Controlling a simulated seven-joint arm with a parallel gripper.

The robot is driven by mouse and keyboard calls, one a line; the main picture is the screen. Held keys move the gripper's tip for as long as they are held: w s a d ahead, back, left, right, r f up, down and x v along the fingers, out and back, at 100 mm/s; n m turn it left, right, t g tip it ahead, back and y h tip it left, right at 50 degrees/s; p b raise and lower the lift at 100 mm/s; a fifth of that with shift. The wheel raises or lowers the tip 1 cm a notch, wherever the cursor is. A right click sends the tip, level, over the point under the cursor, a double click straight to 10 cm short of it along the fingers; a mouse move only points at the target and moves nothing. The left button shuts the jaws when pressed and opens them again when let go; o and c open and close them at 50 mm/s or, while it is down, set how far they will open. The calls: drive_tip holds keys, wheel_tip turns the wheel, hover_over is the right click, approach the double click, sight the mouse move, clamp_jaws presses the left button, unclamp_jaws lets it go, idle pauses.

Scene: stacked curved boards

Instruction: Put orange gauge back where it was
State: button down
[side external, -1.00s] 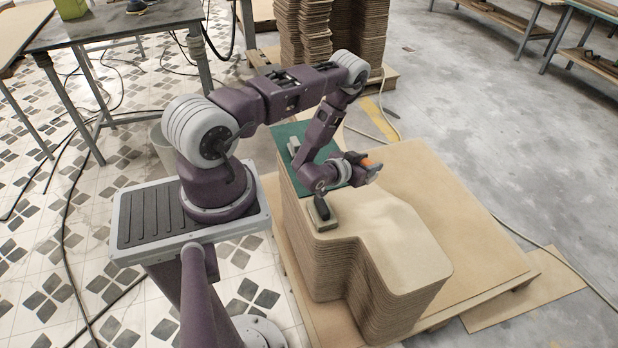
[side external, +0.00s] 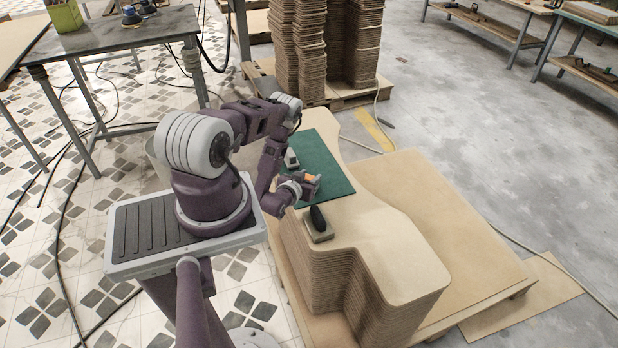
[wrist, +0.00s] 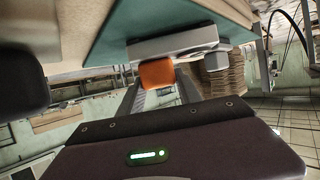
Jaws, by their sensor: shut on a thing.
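The orange gauge (side external: 314,178) is small and held in my gripper (side external: 311,182), which is shut on it. In the side view they are at the near left edge of the green mat (side external: 335,170) on top of the board stack. In the wrist view the orange gauge (wrist: 158,74) shows as an orange block beside a grey bar (wrist: 172,43), with the green mat (wrist: 125,30) behind. I cannot tell whether the gauge touches the mat. Part of it is hidden by the gripper.
A stack of curved boards (side external: 390,250) stands on a pallet. A block with a dark handle (side external: 318,232) sits on the stack near the gripper, and a small grey block (side external: 291,160) lies on the mat. Much of the mat and board top is clear.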

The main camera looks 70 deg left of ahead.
drive_tip(key=c, duration=0.8)
unclamp_jaws()
drive_tip(key=shift+f, duration=0.1)
drive_tip(key=shift+c, duration=0.2)
